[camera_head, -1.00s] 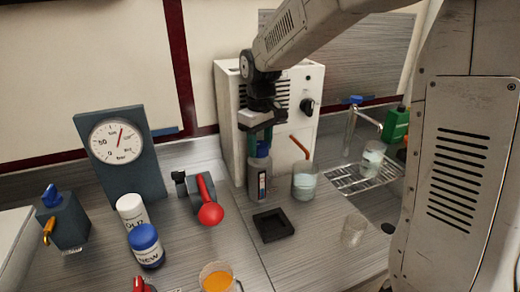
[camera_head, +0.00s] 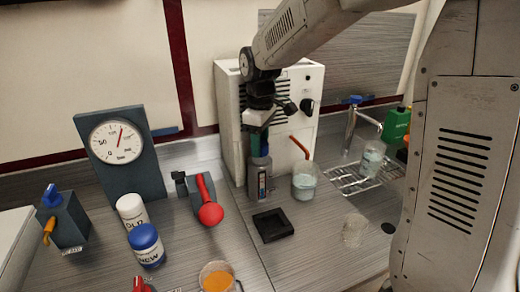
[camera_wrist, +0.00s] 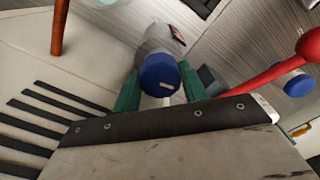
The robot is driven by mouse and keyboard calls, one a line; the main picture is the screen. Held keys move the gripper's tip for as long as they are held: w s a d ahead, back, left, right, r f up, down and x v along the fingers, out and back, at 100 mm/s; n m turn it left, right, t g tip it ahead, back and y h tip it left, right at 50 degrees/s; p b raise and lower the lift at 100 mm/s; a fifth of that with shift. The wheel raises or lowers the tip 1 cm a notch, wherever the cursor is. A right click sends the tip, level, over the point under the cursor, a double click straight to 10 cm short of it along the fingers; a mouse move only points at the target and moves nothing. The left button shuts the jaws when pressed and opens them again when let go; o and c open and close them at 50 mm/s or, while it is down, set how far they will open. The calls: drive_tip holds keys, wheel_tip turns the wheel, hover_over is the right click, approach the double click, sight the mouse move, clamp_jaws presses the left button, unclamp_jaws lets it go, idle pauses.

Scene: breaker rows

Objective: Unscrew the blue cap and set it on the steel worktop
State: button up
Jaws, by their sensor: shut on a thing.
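A grey bottle (camera_head: 259,178) with a label stands upright on the steel worktop (camera_head: 315,240), in front of a white machine. Its blue cap (camera_wrist: 159,76) shows in the wrist view, between my gripper's two green fingers (camera_wrist: 160,90). The grey bottle body (camera_wrist: 160,38) is beyond the cap. In the head view my gripper (camera_head: 259,142) is right over the bottle top and hides the cap. The gripper is shut on the cap. The cap still sits at the bottle's top; whether it has loosened I cannot tell.
A red-knobbed lever (camera_head: 210,213) stands left of the bottle, a beaker (camera_head: 305,180) close to its right. A black square tray (camera_head: 273,225) lies in front. A blue-lidded jar (camera_head: 146,246) is at left. Worktop right of the tray is bare up to a clear glass (camera_head: 354,230).

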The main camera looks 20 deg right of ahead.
drive_tip(key=shift+w+r, duration=0.15)
drive_tip(key=shift+r, duration=2.3)
